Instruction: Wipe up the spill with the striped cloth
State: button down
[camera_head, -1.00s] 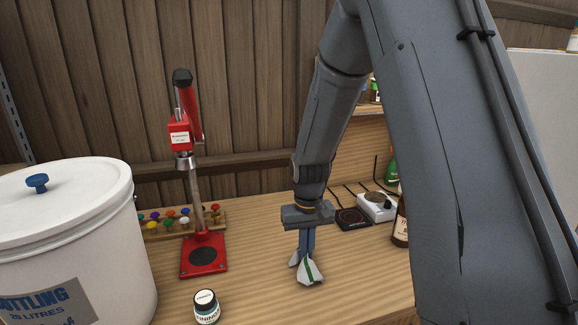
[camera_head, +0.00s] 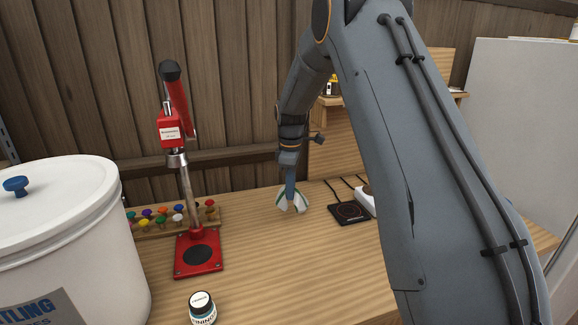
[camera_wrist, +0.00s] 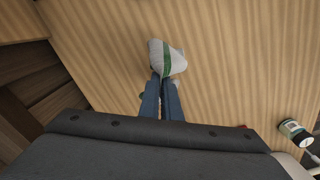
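The striped cloth (camera_head: 291,203), white with a green stripe, hangs bunched from my gripper (camera_head: 290,190) in the head view. My gripper is shut on it, fingers pointing down, toward the back of the wooden bench. In the wrist view the cloth (camera_wrist: 167,57) shows beyond the fingertips (camera_wrist: 163,78) with bench wood around it. I cannot tell whether the cloth touches the bench. No spill can be made out in these frames; my arm hides part of the bench on the right.
A red bottle capper (camera_head: 198,252) stands left of the cloth, before a rack of coloured caps (camera_head: 152,222). A small labelled jar (camera_head: 203,308) and a white bucket (camera_head: 70,240) are at front left. A black scale (camera_head: 349,213) lies right. The bench middle is clear.

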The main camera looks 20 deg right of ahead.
jog(key=w+d+r+n, duration=0.2)
jog(key=w+r+n, duration=0.3)
jog(key=w+n, duration=0.3)
jog(key=b, duration=0.3)
send_over(289, 202)
jog(key=shift+n, duration=0.3)
jog(key=shift+w+d+f, duration=0.1)
jog(key=shift+f, duration=4.6)
jog(key=c, duration=1)
grip_release()
jog(key=shift+f, duration=0.1)
jog(key=shift+f+b, duration=0.35)
jog(key=shift+f, duration=0.8)
grip_shut()
